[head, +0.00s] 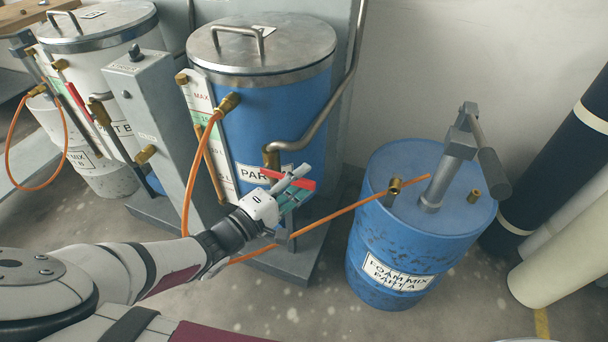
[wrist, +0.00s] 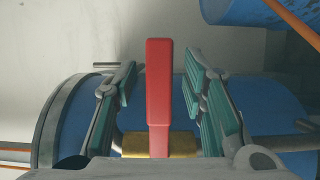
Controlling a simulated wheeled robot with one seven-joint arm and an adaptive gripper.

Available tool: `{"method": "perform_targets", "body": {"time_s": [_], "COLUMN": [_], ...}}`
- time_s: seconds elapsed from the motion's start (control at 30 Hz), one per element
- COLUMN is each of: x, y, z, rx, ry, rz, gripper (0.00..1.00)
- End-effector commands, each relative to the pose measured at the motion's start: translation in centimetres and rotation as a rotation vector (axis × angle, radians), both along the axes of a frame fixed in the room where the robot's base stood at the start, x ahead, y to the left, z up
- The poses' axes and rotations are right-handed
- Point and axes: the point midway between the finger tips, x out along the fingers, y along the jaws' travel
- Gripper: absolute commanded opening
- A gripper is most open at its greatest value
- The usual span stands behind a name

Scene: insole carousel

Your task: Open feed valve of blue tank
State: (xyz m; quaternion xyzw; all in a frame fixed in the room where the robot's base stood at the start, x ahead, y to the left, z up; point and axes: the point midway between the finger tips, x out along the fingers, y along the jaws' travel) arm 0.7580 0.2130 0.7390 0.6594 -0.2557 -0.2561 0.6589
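The blue tank (head: 285,110) stands on a grey stand under a steel lid with a handle. Low on its front is a brass feed valve (head: 270,157) with a red lever (head: 303,183). My gripper (head: 291,186) is at this lever and partly covers it. In the wrist view the red lever (wrist: 158,85) lies between my two teal-padded fingers (wrist: 160,70), with a gap on each side. The fingers are open and do not appear to touch it. The brass valve body (wrist: 160,144) shows at the lever's base.
A blue drum (head: 375,255) labelled "Foam mix part A" stands to the right, with an orange hose (head: 345,210) running from it past my gripper. A grey post (head: 160,115) and a white tank (head: 100,45) are left. Rolls (head: 565,250) stand at far right.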

Motion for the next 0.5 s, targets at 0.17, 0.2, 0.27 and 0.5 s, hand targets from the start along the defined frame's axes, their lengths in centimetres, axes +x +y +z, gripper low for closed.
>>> {"method": "perform_targets", "body": {"time_s": [0.17,0.2,0.27,0.5], "x": [0.0,-0.01,-0.01,0.0], "y": [0.0,-0.01,-0.01,-0.01], "z": [0.02,0.02,0.02,0.01], "rx": [0.0,0.0,0.0,-0.001], "ry": [0.0,0.0,0.0,0.001], "rz": [0.0,0.0,0.0,0.0], "gripper": [0.38,0.38,0.25,0.0]}}
